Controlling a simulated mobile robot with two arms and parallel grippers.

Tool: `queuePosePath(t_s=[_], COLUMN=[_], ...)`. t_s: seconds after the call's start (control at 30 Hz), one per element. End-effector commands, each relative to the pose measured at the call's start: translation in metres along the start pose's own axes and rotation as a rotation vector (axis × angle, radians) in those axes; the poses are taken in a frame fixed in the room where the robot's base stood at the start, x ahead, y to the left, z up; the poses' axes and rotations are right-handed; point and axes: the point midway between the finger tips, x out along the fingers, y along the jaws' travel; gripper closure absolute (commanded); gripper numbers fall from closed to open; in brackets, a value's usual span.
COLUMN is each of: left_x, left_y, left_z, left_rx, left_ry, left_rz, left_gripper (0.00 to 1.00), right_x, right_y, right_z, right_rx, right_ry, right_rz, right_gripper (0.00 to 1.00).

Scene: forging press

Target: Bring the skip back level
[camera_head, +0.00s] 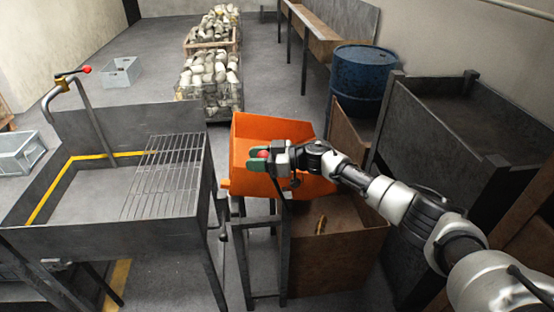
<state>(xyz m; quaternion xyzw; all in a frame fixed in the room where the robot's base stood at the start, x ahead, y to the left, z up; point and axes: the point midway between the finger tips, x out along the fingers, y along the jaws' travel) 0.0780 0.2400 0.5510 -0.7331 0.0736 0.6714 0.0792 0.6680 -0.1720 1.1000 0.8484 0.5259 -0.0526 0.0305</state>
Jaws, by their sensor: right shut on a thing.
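The orange skip (240,138) sits on a dark metal stand (240,240) in the middle of the view. It looks tilted, with its right side low over an open brown box (335,255). My right gripper (260,158) reaches in from the right across the skip. Its green-padded fingers are shut on a red knob (264,154). The gripper and wrist hide part of the skip's inside and whatever the knob is fixed to. A small yellow-brown piece (321,224) shows in the brown box below the skip. My left gripper is not in view.
A grey trough table with a wire grate (165,175) stands close on the left, with a red-knobbed lever (86,69) behind it. A blue drum (362,72) and a large dark bin (450,120) crowd the right. Filled crates (210,112) stand behind.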

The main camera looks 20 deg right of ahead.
Motion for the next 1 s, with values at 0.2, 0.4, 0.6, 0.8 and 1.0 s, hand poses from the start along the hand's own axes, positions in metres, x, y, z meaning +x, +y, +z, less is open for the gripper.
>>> queuePosePath(t_s=[0.2,0.4,0.6,0.8,1.0], left_x=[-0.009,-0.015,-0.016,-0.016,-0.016], left_y=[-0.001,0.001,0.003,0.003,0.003], left_z=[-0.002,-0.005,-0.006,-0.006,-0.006], left_rx=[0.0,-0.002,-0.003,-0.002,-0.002], left_ry=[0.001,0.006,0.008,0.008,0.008], left_rz=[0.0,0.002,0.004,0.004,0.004], left_gripper=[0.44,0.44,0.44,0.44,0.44], right_x=[0.031,0.044,0.048,0.048,0.048], right_y=[-0.01,-0.012,-0.012,-0.012,-0.011], right_z=[0.02,0.029,0.034,0.036,0.036], right_rx=[-0.002,-0.016,-0.024,-0.024,-0.024], right_ry=[-0.054,-0.126,-0.156,-0.161,-0.162], right_rz=[-0.018,-0.011,-0.008,-0.006,-0.005], right_gripper=[1.0,1.0,1.0,1.0,0.59])
